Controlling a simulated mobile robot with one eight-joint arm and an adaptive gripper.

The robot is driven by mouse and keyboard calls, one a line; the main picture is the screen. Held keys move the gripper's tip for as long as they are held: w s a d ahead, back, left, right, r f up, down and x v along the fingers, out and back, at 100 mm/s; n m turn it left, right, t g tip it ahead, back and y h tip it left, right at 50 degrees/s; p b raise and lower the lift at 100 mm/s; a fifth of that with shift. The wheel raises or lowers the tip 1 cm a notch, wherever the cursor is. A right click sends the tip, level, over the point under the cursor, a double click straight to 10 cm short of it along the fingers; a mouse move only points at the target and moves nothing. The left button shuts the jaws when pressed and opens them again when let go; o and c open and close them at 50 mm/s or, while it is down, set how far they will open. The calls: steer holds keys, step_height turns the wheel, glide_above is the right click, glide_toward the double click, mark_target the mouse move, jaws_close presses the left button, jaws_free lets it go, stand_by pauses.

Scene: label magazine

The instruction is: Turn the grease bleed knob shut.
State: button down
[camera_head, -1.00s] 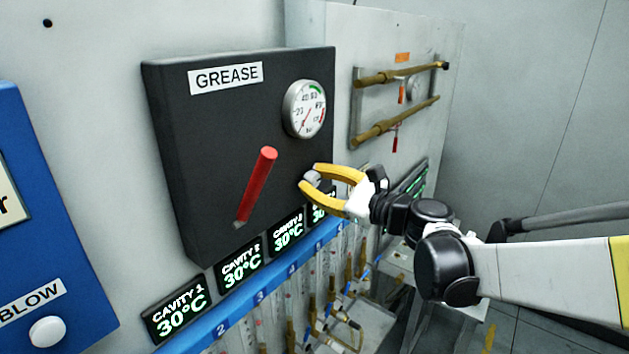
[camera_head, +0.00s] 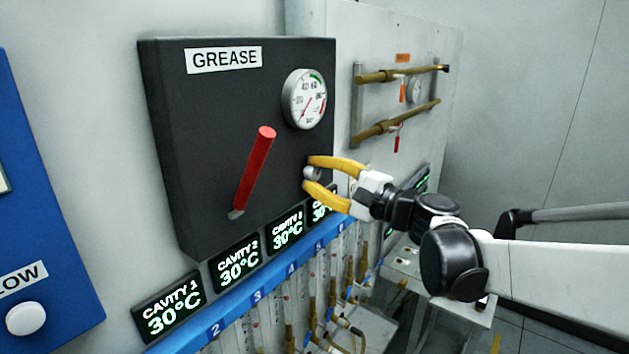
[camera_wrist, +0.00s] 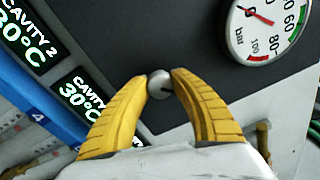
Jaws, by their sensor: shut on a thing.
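The grease bleed knob (camera_head: 311,173) is a small round silver-grey knob on the lower right of the black GREASE panel (camera_head: 200,120). My gripper (camera_head: 309,178) has its two yellow fingers on either side of the knob. In the wrist view the knob (camera_wrist: 159,85) sits between the fingertips, and my gripper (camera_wrist: 160,84) is shut on it. A dark mark shows on the knob's face there. The fingers hide its sides.
A pressure gauge (camera_head: 304,99) is above the knob, and a red lever (camera_head: 254,172) stands out to its left. Temperature displays (camera_head: 238,264) and a blue manifold strip (camera_head: 245,302) run below. Brass pipes (camera_head: 395,131) with red handles are at the right.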

steer(key=n+b, duration=0.1)
steer(key=n, duration=0.4)
steer(key=shift+f+y, duration=0.1)
steer(key=shift+y, duration=0.2)
steer(key=shift+n+g+b, duration=0.3)
steer(key=shift+n+b, duration=0.45)
steer(key=shift+n, duration=1.35)
steer(key=c, duration=1)
jaws_free()
steer(key=shift+c, duration=0.2)
steer(key=v, duration=1.2)
